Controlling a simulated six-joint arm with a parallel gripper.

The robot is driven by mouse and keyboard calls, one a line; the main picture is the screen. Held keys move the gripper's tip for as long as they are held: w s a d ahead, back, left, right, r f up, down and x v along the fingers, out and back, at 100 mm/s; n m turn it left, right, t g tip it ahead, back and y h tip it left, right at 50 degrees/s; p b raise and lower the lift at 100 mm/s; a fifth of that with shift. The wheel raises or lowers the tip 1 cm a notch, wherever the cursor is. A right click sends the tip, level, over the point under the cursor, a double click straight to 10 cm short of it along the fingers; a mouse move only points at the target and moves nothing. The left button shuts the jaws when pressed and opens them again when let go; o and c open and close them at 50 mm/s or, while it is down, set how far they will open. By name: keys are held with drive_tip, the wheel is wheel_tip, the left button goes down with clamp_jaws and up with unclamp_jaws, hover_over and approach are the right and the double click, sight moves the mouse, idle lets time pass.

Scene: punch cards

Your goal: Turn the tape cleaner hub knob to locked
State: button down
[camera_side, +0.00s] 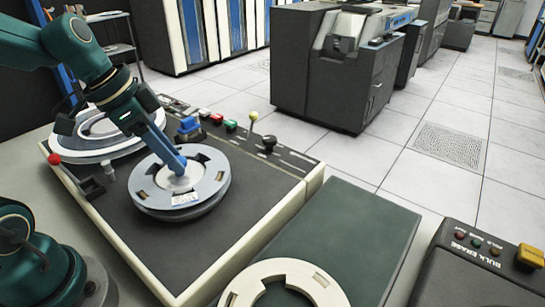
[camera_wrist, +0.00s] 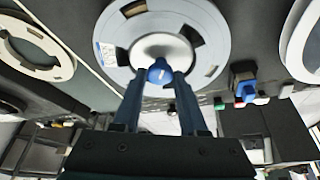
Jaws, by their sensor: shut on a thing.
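The tape cleaner machine is a dark panel (camera_side: 215,228) with a cream edge, carrying two reels. A grey reel (camera_side: 212,185) with dark cut-outs and a pale hub sits on the nearer spindle. A blue hub knob (camera_wrist: 160,72) with a white mark stands at the middle of that reel in the wrist view. My gripper (camera_wrist: 160,78) reaches down to the hub, its two fingers closed on the blue knob. In the side view my gripper (camera_side: 178,165) comes in from the upper left and hides most of the knob.
Another reel (camera_side: 95,148) lies at the left of the panel. A red-knobbed lever (camera_side: 54,159), a yellow-knobbed lever (camera_side: 253,117), a black knob (camera_side: 269,143) and coloured buttons (camera_side: 217,118) surround the reels. A green pad (camera_side: 350,225) with a cream ring (camera_side: 310,275) lies at the right.

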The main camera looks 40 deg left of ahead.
idle(0.4)
drive_tip(key=shift+c, duration=2.2)
unclamp_jaws()
drive_tip(key=shift+v, duration=2.6)
drive_tip(key=shift+d, duration=0.15)
